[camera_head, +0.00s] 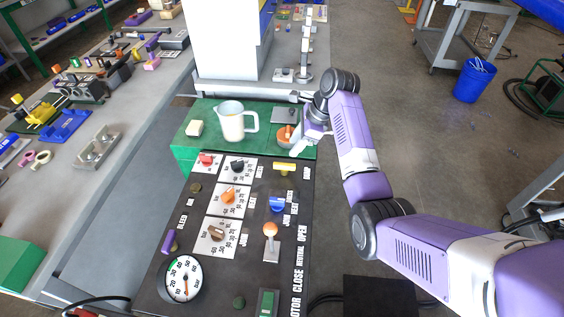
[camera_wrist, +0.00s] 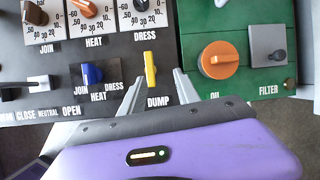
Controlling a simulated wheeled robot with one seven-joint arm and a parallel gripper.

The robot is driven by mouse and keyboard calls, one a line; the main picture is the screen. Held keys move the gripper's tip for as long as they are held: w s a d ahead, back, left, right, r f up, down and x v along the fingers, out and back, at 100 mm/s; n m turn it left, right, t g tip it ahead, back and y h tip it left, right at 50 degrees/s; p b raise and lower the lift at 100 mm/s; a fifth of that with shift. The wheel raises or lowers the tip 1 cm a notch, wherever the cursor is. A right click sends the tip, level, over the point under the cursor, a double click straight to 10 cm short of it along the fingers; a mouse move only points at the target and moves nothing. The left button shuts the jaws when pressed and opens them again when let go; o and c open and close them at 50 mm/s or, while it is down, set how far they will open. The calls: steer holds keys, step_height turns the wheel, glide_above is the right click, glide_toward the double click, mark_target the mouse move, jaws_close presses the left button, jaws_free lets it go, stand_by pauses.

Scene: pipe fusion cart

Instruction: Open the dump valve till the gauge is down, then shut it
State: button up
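The dump valve is a yellow lever (camera_wrist: 150,70) above the label DUMP in the wrist view. It also shows as a yellow bar lying crosswise at the panel's upper right (camera_head: 284,167) in the head view. My gripper (camera_wrist: 158,82) is open, with one fingertip on each side of the yellow lever's lower end in the picture. I cannot tell whether either finger touches it. The gauge (camera_head: 180,279) is a round white dial with a green arc, at the panel's lower left in the head view. Its reddish needle points downward in the picture; the exact reading is too small to tell.
A blue lever (camera_wrist: 92,74) sits left of the dump valve in the wrist view, and an orange oil cap (camera_wrist: 219,60) right. The black panel (camera_head: 262,262) carries several knobs. A white jug (camera_head: 231,124) stands on the green top behind it.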

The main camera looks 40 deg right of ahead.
mark_target(286, 164)
steer(key=shift+m+g, duration=0.4)
steer(key=shift+m, duration=0.3)
steer(key=shift+s+a+x, duration=0.2)
steer(key=shift+x, duration=1.1)
steer(key=shift+s+a+x, duration=0.15)
steer(key=shift+s+x, duration=0.1)
steer(key=shift+x, duration=1.05)
steer(key=shift+s+a+x, duration=0.2)
steer(key=shift+x, duration=1.05)
steer(key=shift+f, duration=0.1)
steer(key=shift+c, duration=0.5)
jaws_close()
